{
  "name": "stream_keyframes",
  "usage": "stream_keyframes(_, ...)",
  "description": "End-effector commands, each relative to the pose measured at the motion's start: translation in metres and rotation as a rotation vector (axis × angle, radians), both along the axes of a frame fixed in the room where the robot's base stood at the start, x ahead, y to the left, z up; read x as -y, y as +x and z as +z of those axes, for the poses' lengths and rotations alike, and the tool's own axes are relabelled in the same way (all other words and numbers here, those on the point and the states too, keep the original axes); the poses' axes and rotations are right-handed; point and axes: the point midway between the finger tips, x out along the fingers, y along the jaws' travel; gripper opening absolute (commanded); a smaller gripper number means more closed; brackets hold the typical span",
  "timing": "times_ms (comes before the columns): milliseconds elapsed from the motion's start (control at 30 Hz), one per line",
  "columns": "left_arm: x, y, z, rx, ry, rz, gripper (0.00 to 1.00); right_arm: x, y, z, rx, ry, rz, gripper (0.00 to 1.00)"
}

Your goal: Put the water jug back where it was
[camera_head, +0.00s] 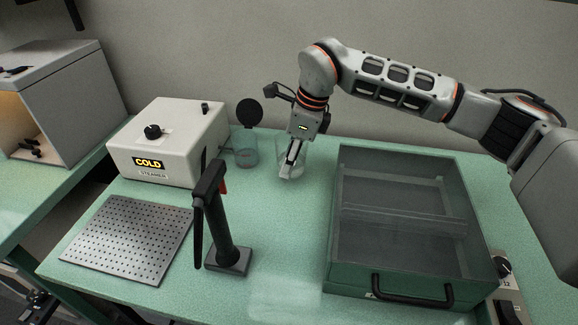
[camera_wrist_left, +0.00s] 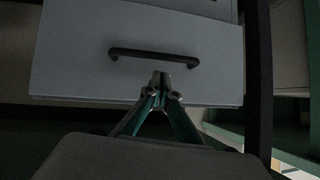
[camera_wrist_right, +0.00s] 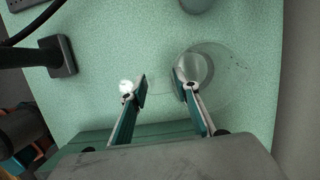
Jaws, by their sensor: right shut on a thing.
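The water jug (camera_head: 291,158) is a clear, see-through vessel on the green bench, left of the green-framed glass box. In the right wrist view the jug (camera_wrist_right: 205,68) shows as faint round rims at the right finger. My right gripper (camera_head: 288,168) reaches down at the jug and is shut on it, with its fingers some way apart. The part between the fingers is too clear to make out. My left gripper (camera_wrist_left: 162,86) is shut and empty, pointing at a pale drawer front below a dark handle; it is outside the head view.
A clear beaker (camera_head: 246,152) stands close left of the jug, beside the white steamer box (camera_head: 168,140). A black upright tool on a stand (camera_head: 228,260) is in front. A perforated plate (camera_head: 125,240) lies at left. The glass box (camera_head: 400,225) fills the right side.

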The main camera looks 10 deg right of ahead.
Motion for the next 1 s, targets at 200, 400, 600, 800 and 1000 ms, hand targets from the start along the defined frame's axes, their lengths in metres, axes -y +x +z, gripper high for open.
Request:
stream_keyframes(200, 0.0, 0.001, 0.002, 0.002, -0.001, 0.0, 0.0, 0.0, 0.0, -0.02, 0.002, 0.002, 0.0, 0.0)
stream_keyframes(400, 0.0, 0.001, 0.002, 0.002, -0.001, 0.0, 0.0, 0.0, 0.0, -0.02, 0.002, 0.0, 0.001, 0.0)
stream_keyframes(600, 0.0, 0.001, 0.001, 0.002, -0.001, 0.0, 0.0, 0.0, 0.0, -0.021, 0.0, 0.0, 0.0, 0.47)
stream_keyframes(800, 0.0, 0.001, 0.002, 0.003, -0.001, 0.001, 0.0, 0.0, 0.0, -0.021, 0.0, 0.0, 0.0, 0.47)
stream_keyframes(1000, 0.001, 0.001, 0.002, 0.004, -0.002, 0.001, 0.0, 0.002, 0.0, -0.012, 0.003, 0.0, -0.001, 0.47)
